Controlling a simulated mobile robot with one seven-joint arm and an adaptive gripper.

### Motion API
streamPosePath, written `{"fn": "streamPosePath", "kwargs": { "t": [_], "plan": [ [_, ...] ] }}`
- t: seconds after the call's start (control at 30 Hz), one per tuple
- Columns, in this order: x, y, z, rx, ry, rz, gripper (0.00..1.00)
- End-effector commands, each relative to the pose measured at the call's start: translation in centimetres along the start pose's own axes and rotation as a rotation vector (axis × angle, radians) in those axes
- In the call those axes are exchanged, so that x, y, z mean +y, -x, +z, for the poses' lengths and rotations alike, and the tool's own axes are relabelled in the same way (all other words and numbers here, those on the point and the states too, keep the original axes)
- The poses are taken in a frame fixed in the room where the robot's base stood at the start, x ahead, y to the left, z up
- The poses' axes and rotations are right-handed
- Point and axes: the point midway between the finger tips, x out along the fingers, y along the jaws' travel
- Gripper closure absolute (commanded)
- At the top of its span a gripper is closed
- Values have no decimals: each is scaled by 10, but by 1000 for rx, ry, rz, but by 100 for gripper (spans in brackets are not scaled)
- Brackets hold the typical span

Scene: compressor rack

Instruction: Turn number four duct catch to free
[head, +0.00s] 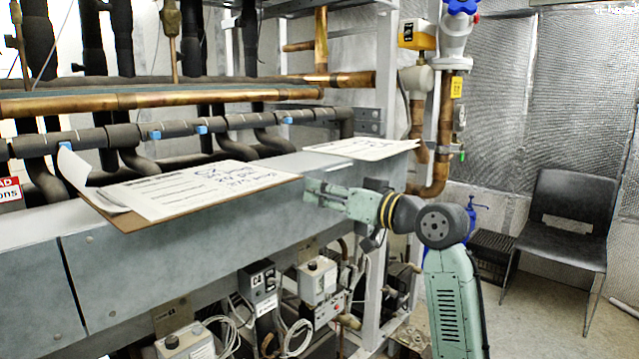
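The long grey metal duct (180,262) runs across the rack below the pipes, with panel seams on its front face. Small round fasteners show on that face at the left; I cannot tell whether any is a catch. No catch marked number four is clear to me, and one may be hidden behind my gripper. My gripper (312,191) is at the right part of the duct, beside its front face, pointing left. I cannot tell whether it touches the duct. Its fingers are too small to show whether they are open or shut.
A clipboard with papers (190,192) lies on the duct and overhangs its front edge; another paper sheet (362,149) lies farther right. Below are a box marked C4 (258,281), grey control boxes (317,281) and looped cables. A black chair (566,225) stands right, with open floor before it.

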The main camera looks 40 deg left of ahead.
Motion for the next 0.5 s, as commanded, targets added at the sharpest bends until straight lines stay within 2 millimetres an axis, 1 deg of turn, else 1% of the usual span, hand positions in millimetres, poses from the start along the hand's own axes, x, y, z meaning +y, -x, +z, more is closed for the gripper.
{"fn": "streamPosePath", "kwargs": {
  "t": [0.03,0.1,0.2,0.47,0.5],
  "plan": [
    [-1,-6,-2,-1,0,-1,62],
    [0,-12,-1,0,0,-1,62],
    [0,-18,0,0,0,0,62],
    [0,-19,0,0,1,1,62],
    [0,-19,0,1,1,1,64]
  ]
}}
